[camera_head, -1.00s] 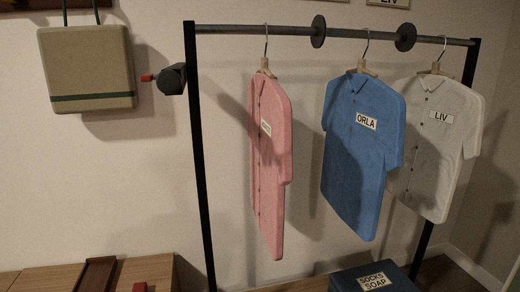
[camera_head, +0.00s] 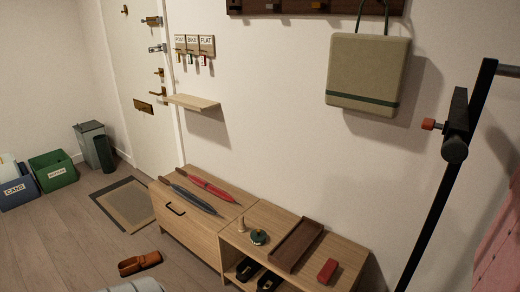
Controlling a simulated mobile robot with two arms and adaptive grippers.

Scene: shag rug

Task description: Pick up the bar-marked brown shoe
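A brown shoe (camera_head: 140,263) lies on the wooden floor at the lower left, in front of the low wooden cabinet. It is too small for me to tell whether it has a bar mark. Dark shoes (camera_head: 246,268) sit in the open shelf of the bench, partly cut off by the lower edge of the view. Neither of my grippers is in view.
The low cabinet (camera_head: 187,232) carries a red and a grey umbrella. The bench beside it holds a dark tray (camera_head: 297,246) and a red block (camera_head: 327,271). A doormat (camera_head: 125,204) lies by the door. Bins (camera_head: 52,170) stand far left.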

